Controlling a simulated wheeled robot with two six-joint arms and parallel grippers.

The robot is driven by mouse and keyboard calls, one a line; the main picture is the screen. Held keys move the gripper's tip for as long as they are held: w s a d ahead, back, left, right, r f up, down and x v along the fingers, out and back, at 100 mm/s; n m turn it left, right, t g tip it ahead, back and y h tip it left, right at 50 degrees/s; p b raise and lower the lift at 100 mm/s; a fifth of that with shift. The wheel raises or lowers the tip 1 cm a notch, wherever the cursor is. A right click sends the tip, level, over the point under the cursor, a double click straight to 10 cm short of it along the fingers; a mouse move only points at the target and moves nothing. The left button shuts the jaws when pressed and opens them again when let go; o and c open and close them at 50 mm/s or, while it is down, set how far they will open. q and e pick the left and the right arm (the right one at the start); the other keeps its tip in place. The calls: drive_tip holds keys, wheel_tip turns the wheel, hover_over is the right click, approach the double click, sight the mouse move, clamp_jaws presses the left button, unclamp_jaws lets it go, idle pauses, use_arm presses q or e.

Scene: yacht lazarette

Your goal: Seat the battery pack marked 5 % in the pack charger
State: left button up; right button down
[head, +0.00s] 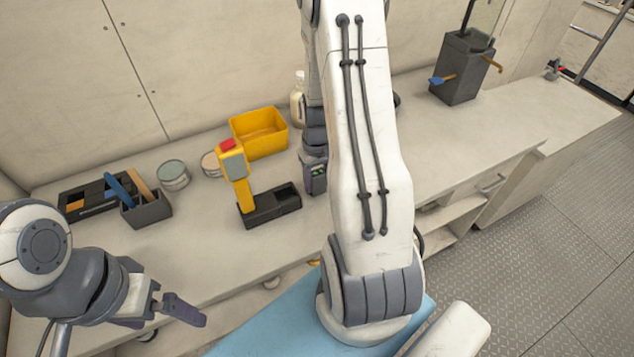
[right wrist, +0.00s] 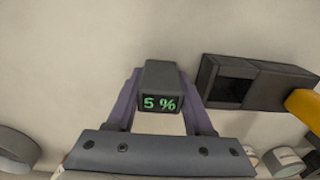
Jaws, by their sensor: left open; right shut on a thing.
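My right gripper (right wrist: 160,105) is shut on the battery pack (right wrist: 160,88), a dark block whose face reads 5 % in green in the right wrist view. The pack is held between purple fingers. In the head view, the right gripper (head: 315,178) is partly hidden by my right arm, just right of the black pack charger (head: 268,210). The charger has an open bay at its right end and also shows in the right wrist view (right wrist: 235,82), apart from the held pack. A yellow tool (head: 238,168) stands upright at its left end. My left gripper (head: 185,310) is open and empty near the counter's front.
A yellow bin (head: 260,133) stands behind the charger. Tins (head: 173,175), a dark holder (head: 146,210) with handles and a black tray (head: 85,200) are to the left. A dark tool caddy (head: 462,70) stands far right. The counter in front of the charger is clear.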

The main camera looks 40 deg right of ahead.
sight(317, 172)
drive_tip(key=shift+r, duration=0.45)
wheel_tip(317, 172, up, 3)
drive_tip(key=shift+b, duration=0.35)
drive_tip(key=s+d+r+b, duration=0.1)
drive_tip(key=s+d+r, duration=0.5)
drive_tip(key=s, duration=0.4)
drive_tip(key=shift+r, duration=0.25)
